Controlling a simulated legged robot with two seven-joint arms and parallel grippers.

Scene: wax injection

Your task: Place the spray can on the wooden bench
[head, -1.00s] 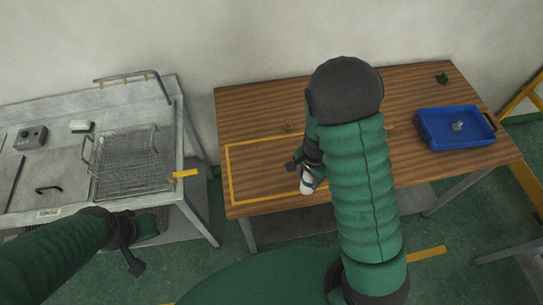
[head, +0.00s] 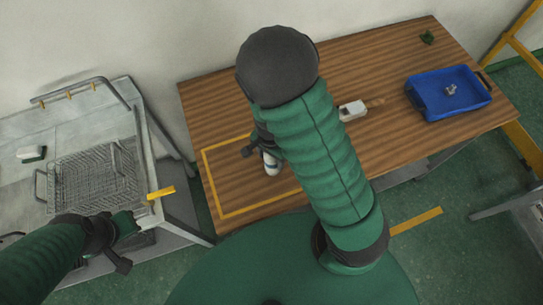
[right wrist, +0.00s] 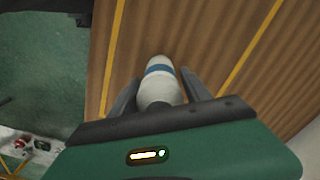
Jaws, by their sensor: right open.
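The spray can (head: 271,163), white with a blue band, is at the wooden bench (head: 222,105), inside the yellow outlined area. My right gripper (head: 263,148) is just above it, partly hidden by my arm. In the right wrist view, the open fingers (right wrist: 160,88) lie on either side of the can (right wrist: 160,72), with a gap visible beside each near the tips. The can looks about upright; its base contact is not clear. My left gripper (head: 128,243) is by the metal table's front right corner, with nothing visible in it; its jaw opening is unclear.
A blue tray (head: 436,110) with a small grey item stands at the bench's right. A white box-like item (head: 351,110) lies mid-bench. A wire basket (head: 90,180) sits on the metal table (head: 75,112) at left.

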